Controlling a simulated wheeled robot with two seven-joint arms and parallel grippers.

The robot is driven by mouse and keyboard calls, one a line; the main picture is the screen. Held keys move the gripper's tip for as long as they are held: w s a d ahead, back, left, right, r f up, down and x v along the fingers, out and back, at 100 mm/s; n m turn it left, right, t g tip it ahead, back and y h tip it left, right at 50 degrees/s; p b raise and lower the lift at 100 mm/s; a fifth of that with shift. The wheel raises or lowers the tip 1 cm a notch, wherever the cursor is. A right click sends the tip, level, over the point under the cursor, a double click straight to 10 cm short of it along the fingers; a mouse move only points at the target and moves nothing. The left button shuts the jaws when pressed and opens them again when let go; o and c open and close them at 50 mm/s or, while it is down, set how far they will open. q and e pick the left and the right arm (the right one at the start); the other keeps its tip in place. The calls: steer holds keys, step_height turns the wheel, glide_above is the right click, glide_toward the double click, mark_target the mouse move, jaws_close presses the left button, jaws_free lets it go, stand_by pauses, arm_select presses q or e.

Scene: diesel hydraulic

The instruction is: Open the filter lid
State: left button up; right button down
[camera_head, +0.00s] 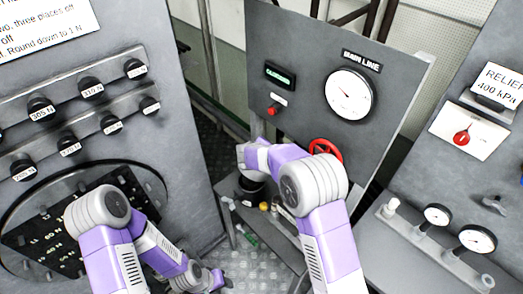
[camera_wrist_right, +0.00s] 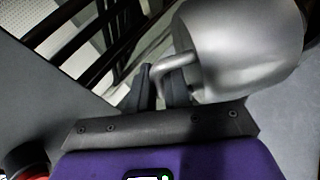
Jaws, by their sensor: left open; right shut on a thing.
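In the right wrist view, a grey metal cylindrical piece (camera_wrist_right: 240,45) with a bent bar handle (camera_wrist_right: 178,64) fills the upper right. It looks like the filter lid. My right gripper (camera_wrist_right: 162,80) is shut on this handle. In the head view, my right arm reaches to the centre, below the main line panel, and its fingers are hard to make out. A dark round pot (camera_head: 251,188) shows just under the wrist, partly covered. My left gripper (camera_head: 210,281) is low at the bottom edge, small, open and empty, away from the pot.
The main line panel (camera_head: 300,80) with a gauge (camera_head: 349,94) and a red handwheel (camera_head: 326,149) stands behind my right arm. A knob panel (camera_head: 170,200) is at left. Relief gauges (camera_head: 437,215) stand at right. Metal floor (camera_head: 225,140) shows between the cabinets.

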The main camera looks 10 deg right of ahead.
steer(key=shift+d, duration=0.1)
steer(key=c, duration=1.4)
jaws_free()
steer(key=shift+c, duration=0.2)
steer(key=shift+b+v, duration=0.5)
steer(key=shift+v, duration=3.3)
steer(key=shift+c, duration=0.3)
